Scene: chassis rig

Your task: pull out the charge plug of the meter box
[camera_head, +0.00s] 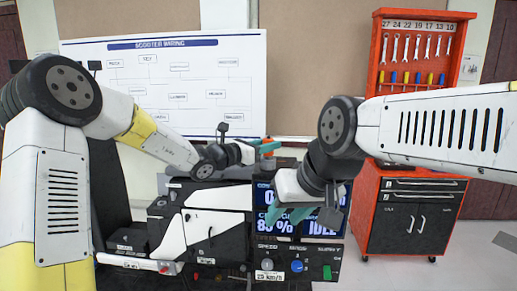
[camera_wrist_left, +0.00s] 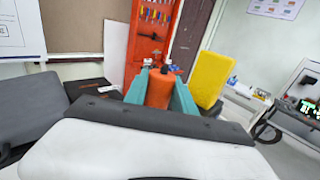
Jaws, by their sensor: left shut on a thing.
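The meter box (camera_head: 340,225) stands in the middle of the head view with a lit blue screen reading 83 % and IDLE, partly hidden by my right arm. My left gripper (camera_head: 268,147) is above the box's top edge, its teal fingers shut on an orange plug. The wrist view shows this orange plug (camera_wrist_left: 160,88) between the teal fingers (camera_wrist_left: 160,95). Whether the plug still touches a socket is hidden. My right gripper (camera_head: 287,214) is in front of the screen with its teal fingers pointing down-left; their gap is unclear.
A control panel (camera_head: 300,265) with knobs and a green switch lies below the screen. A black and white scooter body (camera_head: 205,222) stands to its left. A red tool cabinet (camera_head: 415,183) stands at the right. A yellow block (camera_wrist_left: 210,78) shows beside the left fingers.

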